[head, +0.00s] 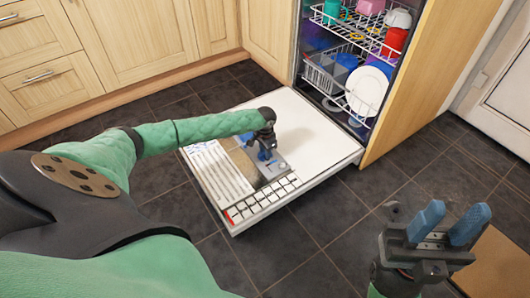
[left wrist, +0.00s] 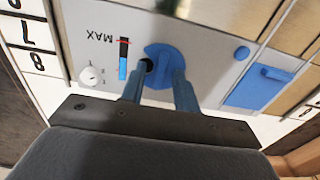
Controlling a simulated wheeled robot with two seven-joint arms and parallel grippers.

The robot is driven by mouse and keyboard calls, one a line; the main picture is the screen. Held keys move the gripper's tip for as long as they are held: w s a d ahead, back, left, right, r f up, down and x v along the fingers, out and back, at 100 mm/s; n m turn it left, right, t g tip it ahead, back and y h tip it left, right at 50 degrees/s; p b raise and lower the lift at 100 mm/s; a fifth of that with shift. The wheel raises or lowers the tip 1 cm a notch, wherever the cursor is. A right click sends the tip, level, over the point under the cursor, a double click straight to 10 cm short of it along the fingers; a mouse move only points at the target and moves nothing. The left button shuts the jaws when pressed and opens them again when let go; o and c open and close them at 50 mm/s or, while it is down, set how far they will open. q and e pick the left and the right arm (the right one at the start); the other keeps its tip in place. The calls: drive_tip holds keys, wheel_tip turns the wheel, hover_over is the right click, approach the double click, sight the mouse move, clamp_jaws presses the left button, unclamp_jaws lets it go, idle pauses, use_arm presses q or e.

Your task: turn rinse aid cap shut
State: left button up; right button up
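The round blue rinse aid cap (left wrist: 163,52) sits on the grey dispenser panel (left wrist: 215,62) in the left wrist view. A dark round spot shows at its left edge, beside a fingertip. My left gripper (left wrist: 162,78) has its two blue fingers apart at the cap, with blue showing between them. I cannot tell whether they touch it. In the head view my left gripper (head: 266,155) is over the dispenser panel (head: 275,172) on the lowered door and hides the cap. My right gripper (head: 447,225) is open and empty, off to the right of the door.
The dishwasher door (head: 310,135) lies open and flat. Beside the cap are a MAX level gauge (left wrist: 123,60), a small white dial (left wrist: 91,76) and a blue lid (left wrist: 258,88). Loaded racks (head: 345,75) stand behind; a wooden panel (head: 425,75) rises at the right.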

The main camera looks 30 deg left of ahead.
use_arm(q)
clamp_jaws()
drive_tip(key=shift+r, duration=0.1)
